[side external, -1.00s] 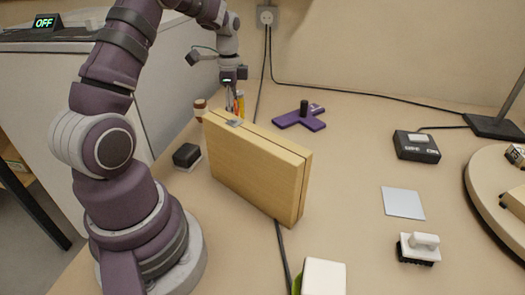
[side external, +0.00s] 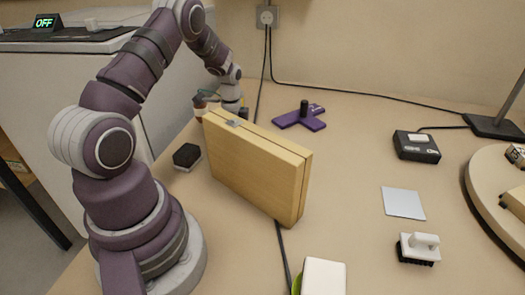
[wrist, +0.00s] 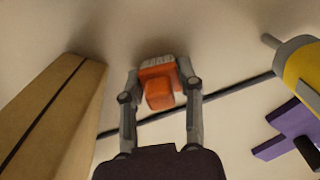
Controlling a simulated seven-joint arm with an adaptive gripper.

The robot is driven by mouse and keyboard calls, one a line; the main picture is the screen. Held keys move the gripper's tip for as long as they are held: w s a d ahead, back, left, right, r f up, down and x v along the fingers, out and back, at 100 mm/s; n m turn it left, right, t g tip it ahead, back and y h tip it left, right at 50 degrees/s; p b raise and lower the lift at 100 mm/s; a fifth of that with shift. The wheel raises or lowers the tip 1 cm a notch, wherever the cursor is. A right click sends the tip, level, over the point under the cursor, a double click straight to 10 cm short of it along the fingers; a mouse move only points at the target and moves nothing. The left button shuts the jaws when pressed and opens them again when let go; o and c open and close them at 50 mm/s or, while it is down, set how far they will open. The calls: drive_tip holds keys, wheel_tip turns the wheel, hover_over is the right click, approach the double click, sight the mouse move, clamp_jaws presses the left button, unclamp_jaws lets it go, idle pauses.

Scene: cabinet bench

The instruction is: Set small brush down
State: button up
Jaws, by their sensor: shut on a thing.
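The small brush (wrist: 160,92) shows in the wrist view as an orange body with a pale, ridged end, between the two fingers of my gripper (wrist: 159,80). My gripper is shut on it, close to the pale bench surface. In the side view my gripper is low behind the wooden case (side external: 252,170), near its back left corner. The case hides the fingertips and the brush there. In the wrist view the case (wrist: 50,110) stands to the left of my fingers, with a gap between them.
A yellow object with a grey tip (wrist: 300,66) and a purple piece (wrist: 283,128) are right of my gripper. A black cable (wrist: 232,99) crosses beneath. A black block (side external: 187,155) lies left of the case. A white brush with black bristles (side external: 419,246) is at the right.

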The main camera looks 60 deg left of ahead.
drive_tip(key=shift+f, duration=0.2)
drive_tip(key=o, duration=0.9)
drive_tip(key=shift+c, duration=0.2)
